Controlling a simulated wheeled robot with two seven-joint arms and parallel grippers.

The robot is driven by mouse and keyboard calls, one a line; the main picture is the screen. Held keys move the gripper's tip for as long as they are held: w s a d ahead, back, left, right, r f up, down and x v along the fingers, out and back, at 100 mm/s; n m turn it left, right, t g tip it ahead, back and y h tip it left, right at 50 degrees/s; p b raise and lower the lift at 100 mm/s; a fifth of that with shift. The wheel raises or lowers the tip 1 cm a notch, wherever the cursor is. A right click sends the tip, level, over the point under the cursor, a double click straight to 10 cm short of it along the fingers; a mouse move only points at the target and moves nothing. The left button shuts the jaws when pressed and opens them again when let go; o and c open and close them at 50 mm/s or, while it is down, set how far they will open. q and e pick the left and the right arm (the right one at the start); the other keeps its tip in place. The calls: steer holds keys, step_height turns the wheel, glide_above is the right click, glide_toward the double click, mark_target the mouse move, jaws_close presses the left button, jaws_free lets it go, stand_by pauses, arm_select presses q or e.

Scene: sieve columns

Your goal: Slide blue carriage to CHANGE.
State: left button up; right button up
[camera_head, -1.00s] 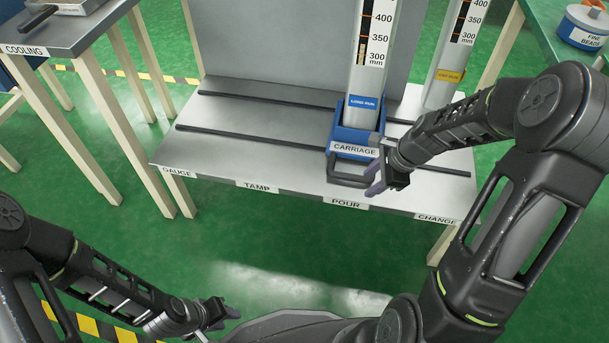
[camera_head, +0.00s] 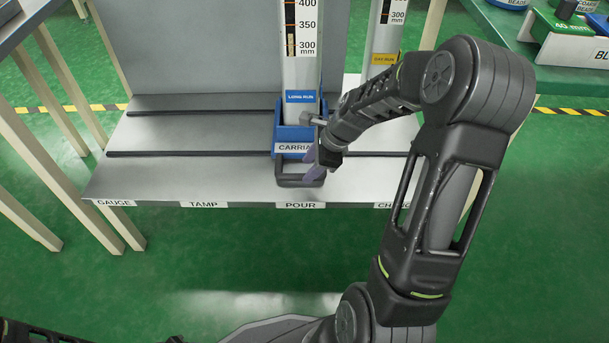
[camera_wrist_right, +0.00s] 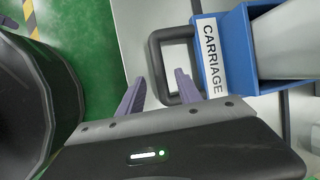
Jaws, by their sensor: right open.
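The CHANGE label (camera_head: 390,205) is further right, partly hidden by my right arm. My right gripper (camera_head: 315,168) is open at the right side of the handle. In the right wrist view its purple fingers (camera_wrist_right: 160,88) lie either side of the handle's outer bar (camera_wrist_right: 154,62); contact cannot be told. Only a sliver of my left gripper (camera_head: 176,339) shows at the bottom edge.
Two dark rails (camera_head: 190,153) run along the bench. A second column with a yellow label (camera_head: 384,59) stands behind my right forearm. GAUGE (camera_head: 114,203) and TAMP (camera_head: 204,205) labels are to the left. Another bench with bins (camera_head: 570,45) is at the upper right.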

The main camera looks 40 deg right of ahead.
mark_target(303, 175)
steer(key=b+x, duration=0.1)
steer(key=x, duration=0.2)
steer(key=shift+w+f, duration=0.1)
steer(key=shift+f, duration=0.25)
jaws_close()
stand_by(1.2)
